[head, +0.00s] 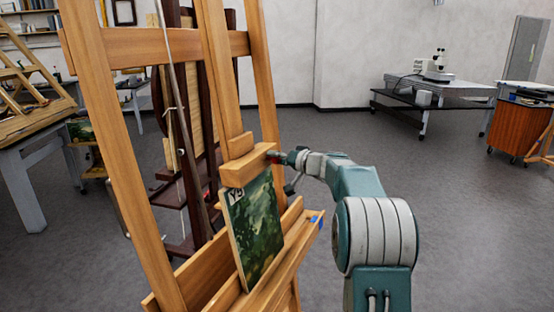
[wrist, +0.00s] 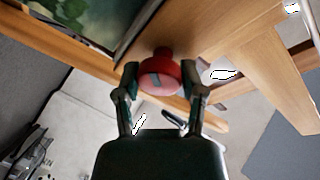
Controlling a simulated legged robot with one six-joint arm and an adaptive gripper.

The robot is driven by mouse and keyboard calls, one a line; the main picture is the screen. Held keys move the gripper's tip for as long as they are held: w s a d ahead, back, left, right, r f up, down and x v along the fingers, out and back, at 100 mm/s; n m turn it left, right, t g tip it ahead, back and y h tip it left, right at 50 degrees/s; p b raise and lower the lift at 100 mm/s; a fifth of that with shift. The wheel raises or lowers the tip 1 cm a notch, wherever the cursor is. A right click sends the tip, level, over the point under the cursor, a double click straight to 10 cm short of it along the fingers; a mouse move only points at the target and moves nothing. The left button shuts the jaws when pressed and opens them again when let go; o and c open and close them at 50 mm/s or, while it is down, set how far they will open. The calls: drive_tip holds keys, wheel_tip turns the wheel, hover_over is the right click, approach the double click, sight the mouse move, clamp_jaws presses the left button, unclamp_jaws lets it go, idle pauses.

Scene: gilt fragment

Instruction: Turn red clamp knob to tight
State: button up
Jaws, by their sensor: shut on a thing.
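The red clamp knob (wrist: 160,75) shows in the wrist view, on the wooden clamp block of the easel. It has a grey-green mark on its pink face. My gripper (wrist: 160,88) is shut on the knob, with one finger on each side of it. In the head view my gripper (head: 280,158) reaches the right end of the clamp block (head: 248,166); the knob is mostly hidden there. The block sits at the top edge of a green painting (head: 255,230) marked with a "Y" label.
The wooden easel (head: 90,100) stands close on the left, with a ledge (head: 290,262) under the painting. A blue item (head: 316,219) is at the ledge's right end. A microscope table (head: 440,88) stands far right. The grey floor between is clear.

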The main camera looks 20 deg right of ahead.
drive_tip(key=m, duration=0.3)
drive_tip(key=m+g, duration=0.1)
drive_tip(key=m, duration=0.2)
drive_tip(key=shift+f+m+g, duration=0.1)
drive_tip(key=shift+m+g, duration=0.2)
drive_tip(key=shift+m, duration=0.1)
drive_tip(key=m, duration=0.2)
drive_tip(key=m+g, duration=0.1)
drive_tip(key=m, duration=0.2)
drive_tip(key=shift+w+d+f+m, duration=0.1)
drive_tip(key=shift+f+m, duration=0.05)
drive_tip(key=shift+m, duration=0.15)
drive_tip(key=m+y, duration=0.1)
drive_tip(key=m, duration=0.2)
drive_tip(key=m+g+y, duration=0.1)
drive_tip(key=m, duration=0.2)
drive_tip(key=shift+f+g, duration=0.15)
drive_tip(key=shift+g, duration=0.15)
drive_tip(key=m, duration=0.2)
drive_tip(key=m+y, duration=0.1)
drive_tip(key=m, duration=0.2)
drive_tip(key=shift+f+m+g+y, duration=0.1)
drive_tip(key=shift+m+g+y, duration=0.2)
drive_tip(key=o, duration=1.1)
drive_tip(key=shift+o, duration=0.2)
drive_tip(key=shift+r, duration=0.2)
